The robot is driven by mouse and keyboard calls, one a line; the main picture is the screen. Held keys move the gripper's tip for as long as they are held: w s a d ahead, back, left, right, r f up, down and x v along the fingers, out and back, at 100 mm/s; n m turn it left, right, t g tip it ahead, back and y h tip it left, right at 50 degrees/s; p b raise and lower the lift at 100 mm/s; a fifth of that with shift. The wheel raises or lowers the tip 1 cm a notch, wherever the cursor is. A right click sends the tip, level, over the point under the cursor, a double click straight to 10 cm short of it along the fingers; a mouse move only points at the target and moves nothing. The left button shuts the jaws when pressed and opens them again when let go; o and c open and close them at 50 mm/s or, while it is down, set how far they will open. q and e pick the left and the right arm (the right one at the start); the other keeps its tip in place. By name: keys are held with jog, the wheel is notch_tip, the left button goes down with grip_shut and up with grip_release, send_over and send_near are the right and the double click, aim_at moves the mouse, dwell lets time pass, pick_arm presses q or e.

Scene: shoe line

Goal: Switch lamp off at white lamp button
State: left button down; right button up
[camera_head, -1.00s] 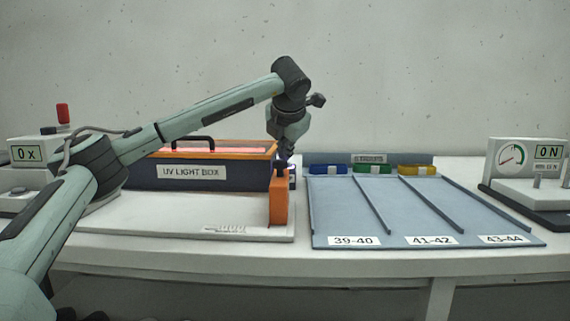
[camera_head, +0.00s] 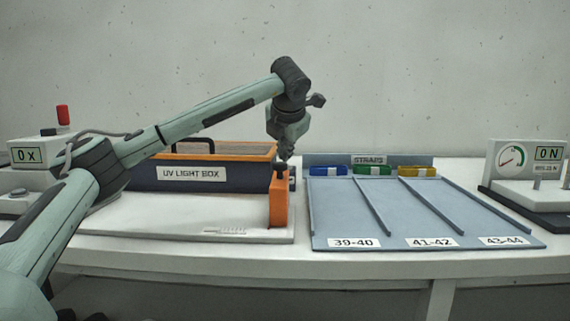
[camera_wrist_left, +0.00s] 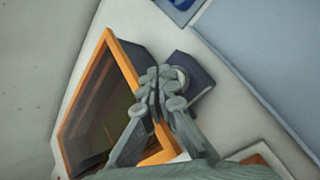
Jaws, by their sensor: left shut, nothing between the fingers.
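The UV light box (camera_head: 200,173) has a dark blue body and an orange rim, and its window is dark. In the left wrist view the box's dark window (camera_wrist_left: 100,105) shows inside the rim. The white lamp button (camera_wrist_left: 182,76) is a pale round piece on a dark block beside the box, partly hidden by my fingers. In the head view the button is hidden. My left gripper (camera_head: 284,157) points down above that corner. It is shut and empty, with its fingertips (camera_wrist_left: 160,85) close to the button; I cannot tell whether they touch. My right gripper is not in view.
An orange block (camera_head: 279,204) stands in front of the gripper on the pale board (camera_head: 180,222). To the right lies the blue-grey strap tray (camera_head: 370,208) with blue, green and yellow straps at its back. A gauge device (camera_head: 515,160) stands at the far right.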

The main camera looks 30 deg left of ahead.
pick_arm(q)
jog(key=shift+r+p, duration=2.1)
jog(key=shift+r, duration=0.95)
jog(key=shift+f, duration=0.1)
